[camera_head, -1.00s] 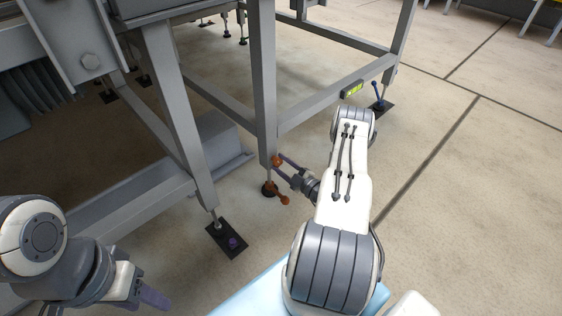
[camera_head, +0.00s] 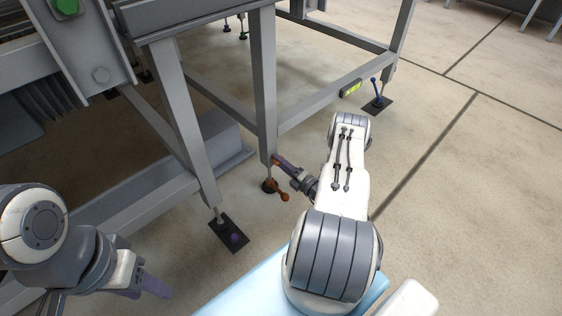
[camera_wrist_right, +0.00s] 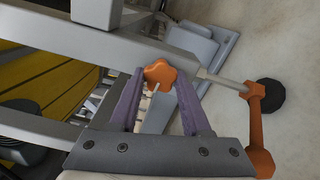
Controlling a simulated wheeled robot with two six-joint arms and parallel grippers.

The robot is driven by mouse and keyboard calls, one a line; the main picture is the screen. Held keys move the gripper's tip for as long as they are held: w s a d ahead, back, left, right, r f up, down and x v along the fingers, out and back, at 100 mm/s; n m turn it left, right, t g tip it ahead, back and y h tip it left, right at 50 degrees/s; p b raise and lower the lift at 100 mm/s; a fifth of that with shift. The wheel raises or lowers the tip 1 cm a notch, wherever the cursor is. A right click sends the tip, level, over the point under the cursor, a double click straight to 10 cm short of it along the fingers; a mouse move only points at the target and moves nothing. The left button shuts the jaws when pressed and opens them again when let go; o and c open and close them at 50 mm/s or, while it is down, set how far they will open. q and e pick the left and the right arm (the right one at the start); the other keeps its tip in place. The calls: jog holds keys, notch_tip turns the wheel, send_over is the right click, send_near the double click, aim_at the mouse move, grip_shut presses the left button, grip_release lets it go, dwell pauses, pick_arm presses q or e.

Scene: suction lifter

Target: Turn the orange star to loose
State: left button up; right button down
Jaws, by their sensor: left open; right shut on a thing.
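The orange star (camera_wrist_right: 159,72) is a small lobed knob by the lower end of a grey frame leg. In the right wrist view it sits between the purple fingertips of my right gripper (camera_wrist_right: 160,80). My right gripper (camera_head: 279,160) is shut on the star, which is mostly covered by the fingers in the head view. My left gripper (camera_head: 152,287) is open and empty at the lower left, far from the star.
An orange lever (camera_head: 281,194) sits on the foot just below the star, close to my right gripper; it also shows in the right wrist view (camera_wrist_right: 257,130). Open floor (camera_head: 470,220) lies at right.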

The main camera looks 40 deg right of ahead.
jog(key=shift+s+d+f+n+p, duration=0.1)
jog(key=shift+n+p, duration=2.45)
jog(key=shift+n, duration=6.25)
jog(key=shift+c, duration=1.8)
grip_release()
